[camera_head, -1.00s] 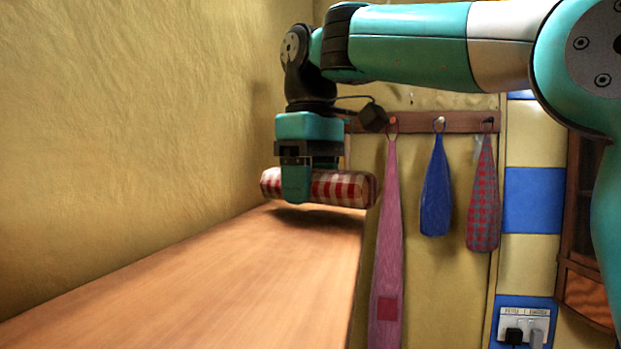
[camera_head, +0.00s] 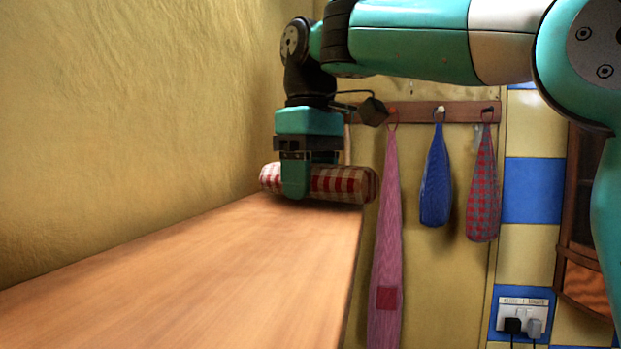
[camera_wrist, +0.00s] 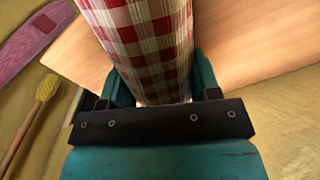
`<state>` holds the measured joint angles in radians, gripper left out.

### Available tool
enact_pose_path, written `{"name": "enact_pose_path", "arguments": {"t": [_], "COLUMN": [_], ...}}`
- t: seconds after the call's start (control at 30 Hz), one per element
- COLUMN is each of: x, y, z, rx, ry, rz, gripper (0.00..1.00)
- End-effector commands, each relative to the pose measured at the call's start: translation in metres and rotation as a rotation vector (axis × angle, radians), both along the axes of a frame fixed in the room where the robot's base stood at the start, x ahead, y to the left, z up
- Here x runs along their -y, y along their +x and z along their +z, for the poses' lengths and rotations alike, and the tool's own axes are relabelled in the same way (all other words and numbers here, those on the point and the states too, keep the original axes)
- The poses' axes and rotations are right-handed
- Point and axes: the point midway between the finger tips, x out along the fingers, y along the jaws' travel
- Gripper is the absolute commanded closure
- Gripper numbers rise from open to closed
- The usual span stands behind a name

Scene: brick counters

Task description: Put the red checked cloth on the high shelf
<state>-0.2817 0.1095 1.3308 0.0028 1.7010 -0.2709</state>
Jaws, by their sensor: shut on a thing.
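The red checked cloth (camera_head: 340,184) is a rolled red-and-white bundle. My gripper (camera_head: 296,190) is shut around its middle, with a teal finger across the near side. The roll lies level at the far end of the wooden shelf (camera_head: 230,265), at or very close to its surface; I cannot tell whether it touches. Its right end reaches slightly past the shelf's right edge. In the wrist view the cloth (camera_wrist: 145,45) fills the space between both fingers (camera_wrist: 158,88), with the shelf (camera_wrist: 255,40) behind it.
A plaster wall (camera_head: 130,110) runs along the shelf's left side. Right of the shelf, a pink cloth (camera_head: 387,240), a blue cloth (camera_head: 435,185) and a red-blue checked cloth (camera_head: 482,195) hang from a hook rail (camera_head: 415,112). The near shelf is bare.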

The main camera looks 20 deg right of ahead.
Motion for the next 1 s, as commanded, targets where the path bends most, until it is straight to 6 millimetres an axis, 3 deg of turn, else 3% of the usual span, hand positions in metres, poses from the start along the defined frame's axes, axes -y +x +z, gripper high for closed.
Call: {"name": "enact_pose_path", "arguments": {"t": [0.17, 0.2, 0.33, 0.67, 1.0], "x": [0.0, 0.0, 0.0, 0.0, 0.0], "y": [0.0, 0.0, 0.0, 0.0, 0.001], "z": [-0.004, -0.004, -0.004, 0.001, 0.052], "rx": [0.0, 0.0, 0.0, 0.0, 0.002], "ry": [0.0, 0.0, 0.0, 0.0, 0.0], "rz": [0.0, 0.0, 0.0, 0.0, 0.0], "gripper": [0.7, 0.41, 0.13, 0.13, 0.13]}}
